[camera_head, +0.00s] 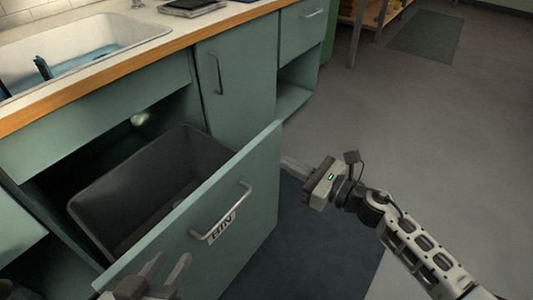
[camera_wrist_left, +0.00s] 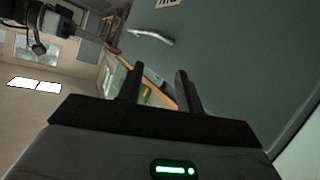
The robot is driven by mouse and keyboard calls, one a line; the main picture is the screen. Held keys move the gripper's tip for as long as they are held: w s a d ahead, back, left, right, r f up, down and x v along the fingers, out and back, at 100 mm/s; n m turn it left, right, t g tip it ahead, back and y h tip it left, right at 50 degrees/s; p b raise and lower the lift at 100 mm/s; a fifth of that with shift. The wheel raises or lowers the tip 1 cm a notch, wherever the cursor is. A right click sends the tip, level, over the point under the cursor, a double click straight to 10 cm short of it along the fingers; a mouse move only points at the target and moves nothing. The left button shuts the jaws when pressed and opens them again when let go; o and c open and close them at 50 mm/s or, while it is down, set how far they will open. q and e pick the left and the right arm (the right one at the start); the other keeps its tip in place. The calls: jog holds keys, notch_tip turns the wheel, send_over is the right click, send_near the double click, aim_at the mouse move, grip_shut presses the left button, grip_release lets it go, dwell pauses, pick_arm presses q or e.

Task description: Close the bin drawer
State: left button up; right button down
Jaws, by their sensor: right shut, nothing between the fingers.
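The bin drawer (camera_head: 255,170) is pulled far out of the green cabinet, with a dark grey bin (camera_head: 187,142) inside it. Its front has a metal handle (camera_head: 245,194) and a BIN label (camera_head: 222,228). The handle also shows in the left wrist view (camera_wrist_left: 150,34). My left gripper (camera_head: 171,260) is open and empty in front of the drawer's near lower part; its spread fingers show in the left wrist view (camera_wrist_left: 158,82). My right gripper (camera_head: 285,162) is shut and empty, its fingertips close to the drawer front's far edge. I cannot tell whether they touch it.
A counter (camera_head: 175,35) with a sink (camera_head: 110,35) runs above the drawer. A closed cabinet door (camera_head: 235,85) and another drawer (camera_head: 302,22) are beyond it. A dark mat (camera_head: 310,255) lies on the floor in front.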

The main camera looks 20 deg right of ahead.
aim_at(255, 148)
jog(key=x, duration=0.7)
jog(key=shift+a, duration=0.1)
